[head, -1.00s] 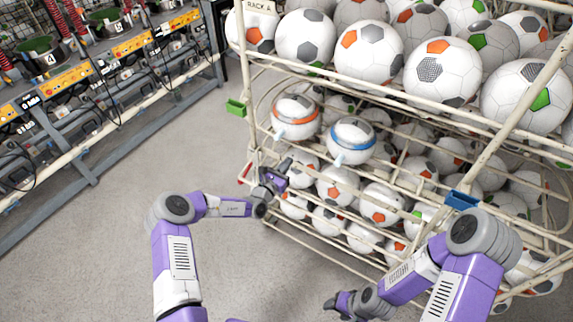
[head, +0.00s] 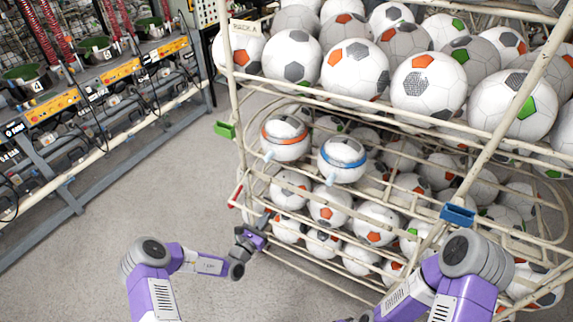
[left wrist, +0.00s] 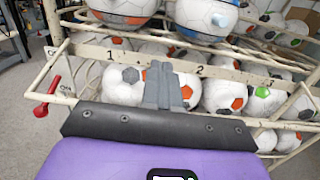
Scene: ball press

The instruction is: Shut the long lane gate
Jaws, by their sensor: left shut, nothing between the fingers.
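A cream wire ball rack (head: 233,93) fills the right of the head view. I cannot tell which of its bars is the long lane gate. My left gripper (head: 243,234) is shut and empty, near the rack's lower left corner; contact cannot be told. In the left wrist view its fingers (left wrist: 165,86) point at the lane fronts, below the rail marked 1 and 2 (left wrist: 150,57). A red-handled lever (left wrist: 41,110) is at the left end, beside an "ON" sign. It shows small in the head view (head: 232,204). My right gripper (head: 362,318) is almost wholly cut off below.
Soccer balls (head: 355,68) fill the rack's tiers. Two capped balls, orange-banded (head: 285,147) and blue-banded (head: 342,172), sit at its front. Green (head: 224,130) and blue (head: 457,214) tabs stick out. A machine bench (head: 60,130) stands left. The floor between is clear.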

